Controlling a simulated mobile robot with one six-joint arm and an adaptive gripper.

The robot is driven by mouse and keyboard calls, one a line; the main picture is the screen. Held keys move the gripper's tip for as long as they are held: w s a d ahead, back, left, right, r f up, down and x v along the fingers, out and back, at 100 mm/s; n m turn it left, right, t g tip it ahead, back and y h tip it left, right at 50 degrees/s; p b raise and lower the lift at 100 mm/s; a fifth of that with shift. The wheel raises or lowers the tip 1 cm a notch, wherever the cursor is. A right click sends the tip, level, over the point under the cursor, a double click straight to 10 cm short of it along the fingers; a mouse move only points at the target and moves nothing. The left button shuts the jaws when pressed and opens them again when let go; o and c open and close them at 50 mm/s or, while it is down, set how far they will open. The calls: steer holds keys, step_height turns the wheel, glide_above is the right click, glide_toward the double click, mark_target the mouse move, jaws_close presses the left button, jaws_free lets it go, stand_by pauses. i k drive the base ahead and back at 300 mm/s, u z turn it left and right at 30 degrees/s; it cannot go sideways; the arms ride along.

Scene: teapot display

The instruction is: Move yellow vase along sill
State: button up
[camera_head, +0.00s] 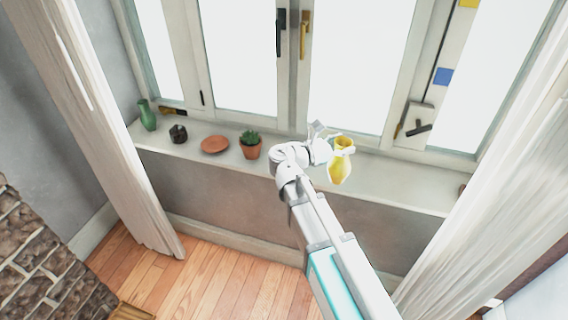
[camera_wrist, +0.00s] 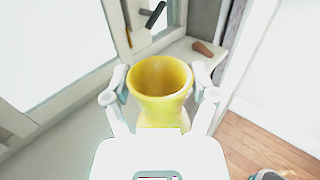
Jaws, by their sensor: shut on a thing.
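The yellow vase (camera_head: 340,167) is in the head view at the middle of the window sill (camera_head: 400,184), over or at its front edge. I cannot tell whether its base touches the sill. My gripper (camera_head: 340,146) is at the vase's neck, coming from the left. In the wrist view my gripper (camera_wrist: 160,96) has one finger on each side of the yellow vase (camera_wrist: 160,112), shut on it just below its flared rim. The vase looks upright with its open mouth towards the wrist camera. Its lower body is hidden there.
Left on the sill are a green vase (camera_head: 147,115), a dark pot (camera_head: 178,133), a terracotta dish (camera_head: 215,144) and a potted plant (camera_head: 250,144). The sill right of the vase is mostly clear. A small brown thing (camera_wrist: 203,49) lies at its far end. Window handles and curtains (camera_head: 500,190) border it.

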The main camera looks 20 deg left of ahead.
mark_target(427, 198)
steer(key=z, duration=0.55)
steer(key=k, duration=1.15)
steer(key=z, duration=0.55)
steer(key=i, duration=1.2)
steer(key=u, duration=0.05)
